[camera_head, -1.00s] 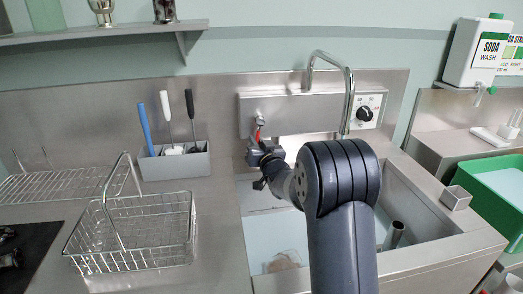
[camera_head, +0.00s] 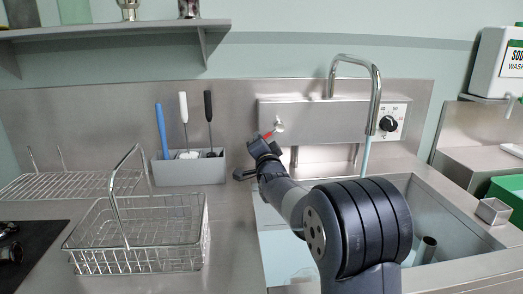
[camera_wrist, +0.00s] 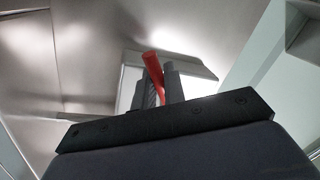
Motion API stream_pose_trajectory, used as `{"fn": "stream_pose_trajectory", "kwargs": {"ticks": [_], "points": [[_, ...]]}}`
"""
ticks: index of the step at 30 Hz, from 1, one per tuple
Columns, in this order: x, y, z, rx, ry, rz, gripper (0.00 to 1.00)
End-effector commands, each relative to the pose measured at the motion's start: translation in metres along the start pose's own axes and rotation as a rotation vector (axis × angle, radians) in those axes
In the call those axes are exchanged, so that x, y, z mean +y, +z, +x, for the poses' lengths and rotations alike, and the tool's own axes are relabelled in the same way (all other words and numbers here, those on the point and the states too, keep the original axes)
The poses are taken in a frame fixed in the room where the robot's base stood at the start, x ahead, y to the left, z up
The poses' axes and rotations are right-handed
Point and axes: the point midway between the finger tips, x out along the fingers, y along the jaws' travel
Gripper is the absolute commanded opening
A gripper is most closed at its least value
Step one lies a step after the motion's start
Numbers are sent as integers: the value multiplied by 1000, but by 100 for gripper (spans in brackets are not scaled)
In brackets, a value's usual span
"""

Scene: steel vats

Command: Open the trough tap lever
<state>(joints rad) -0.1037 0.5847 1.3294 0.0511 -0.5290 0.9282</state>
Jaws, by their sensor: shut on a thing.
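The red tap lever (camera_head: 269,135) sits at a small metal fitting (camera_head: 279,126) on the left of the steel wall panel over the trough. It slants down to the left from the fitting. My gripper (camera_head: 262,147) is shut on it. In the wrist view the red lever (camera_wrist: 153,68) stands between the two grey fingers (camera_wrist: 160,88), its end sticking out past them. A tall curved spout (camera_head: 375,90) rises from the panel. A pale blue streak like water (camera_head: 367,152) hangs below its mouth. My arm hides part of the trough (camera_head: 440,215).
A dial (camera_head: 389,123) is on the panel's right. A wire basket (camera_head: 140,240) and a grey holder with brushes (camera_head: 190,172) stand left of my arm. A small steel box (camera_head: 494,210) sits on the right rim. A shelf (camera_head: 110,30) hangs above left.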

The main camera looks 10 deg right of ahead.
Motion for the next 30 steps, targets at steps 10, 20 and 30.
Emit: {"fn": "stream_pose_trajectory", "kwargs": {"ticks": [10, 20, 30], "points": [[-4, -2, 1, 13, 2, 64, 0], [-4, -2, 1, 13, 2, 65, 0], [-4, -2, 1, 13, 3, 64, 27]]}}
